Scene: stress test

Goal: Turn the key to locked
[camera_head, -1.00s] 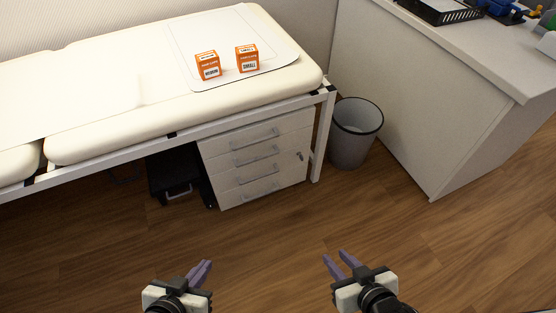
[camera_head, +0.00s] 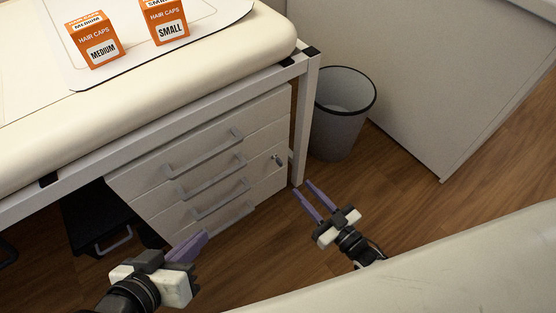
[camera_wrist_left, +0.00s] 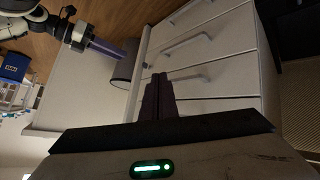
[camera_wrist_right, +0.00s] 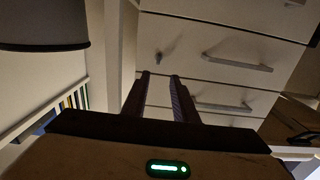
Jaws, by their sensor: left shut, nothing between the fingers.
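A small key (camera_head: 279,160) sticks out of the lock at the right side of the white drawer cabinet (camera_head: 262,128). In the right wrist view the key (camera_wrist_right: 158,58) is on the drawer front beyond the fingers, a little left of their line. My right gripper (camera_head: 308,192) is open and empty, below and right of the key, apart from it. Its spread fingers also show in the right wrist view (camera_wrist_right: 160,92). My left gripper (camera_head: 197,240) is shut and empty, in front of the lower drawers. The left wrist view shows its fingers together (camera_wrist_left: 158,90).
The cabinet stands under a padded table (camera_head: 150,100) bearing two orange boxes, MEDIUM (camera_head: 95,40) and SMALL (camera_head: 165,22). A white table leg (camera_head: 306,125) stands just right of the key. A grey bin (camera_head: 340,115) is beyond it. A black box (camera_head: 100,220) sits left of the cabinet.

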